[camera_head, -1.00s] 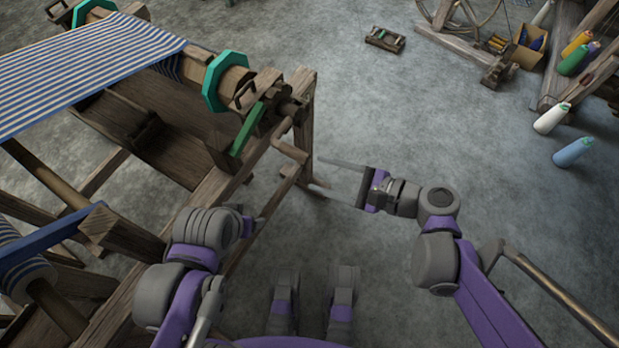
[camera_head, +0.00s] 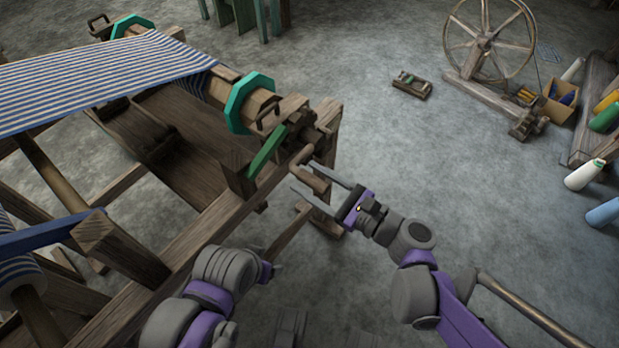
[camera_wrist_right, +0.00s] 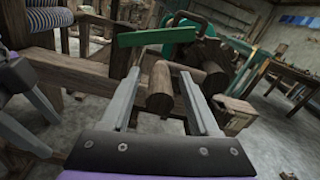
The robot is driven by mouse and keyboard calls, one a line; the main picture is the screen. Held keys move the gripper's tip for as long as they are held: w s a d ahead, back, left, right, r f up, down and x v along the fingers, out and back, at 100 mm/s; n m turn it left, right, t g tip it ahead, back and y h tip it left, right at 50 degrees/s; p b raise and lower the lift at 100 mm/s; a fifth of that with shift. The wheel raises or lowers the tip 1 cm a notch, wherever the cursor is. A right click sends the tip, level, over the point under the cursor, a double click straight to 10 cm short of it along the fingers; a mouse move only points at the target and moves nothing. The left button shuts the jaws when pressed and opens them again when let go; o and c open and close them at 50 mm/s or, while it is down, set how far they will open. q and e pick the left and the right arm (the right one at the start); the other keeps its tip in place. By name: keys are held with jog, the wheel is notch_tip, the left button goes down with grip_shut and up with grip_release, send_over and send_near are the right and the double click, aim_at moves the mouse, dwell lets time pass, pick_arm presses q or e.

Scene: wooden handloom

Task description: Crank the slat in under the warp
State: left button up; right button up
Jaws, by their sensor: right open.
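The wooden crank (camera_head: 313,180) sticks out from the near end of the loom's beam (camera_head: 258,105). My right gripper (camera_head: 318,185) is open, with one finger on each side of the crank handle. In the right wrist view the round end of the crank handle (camera_wrist_right: 159,88) shows between the two open fingers (camera_wrist_right: 160,95). I see no firm contact. The blue and white striped warp (camera_head: 105,72) stretches to the beam. I cannot make out a slat under it. My left arm is at the bottom of the head view; its jaws are not clear.
A green lever (camera_head: 267,151) sits close beside the crank and also shows above the fingers in the wrist view (camera_wrist_right: 152,38). Green octagonal discs flank the beam. A loom post (camera_head: 326,135) stands beside the crank.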

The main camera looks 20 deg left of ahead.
jog(key=shift+w+a, duration=0.15)
jog(key=shift+a, duration=0.25)
grip_shut()
dwell(1.2)
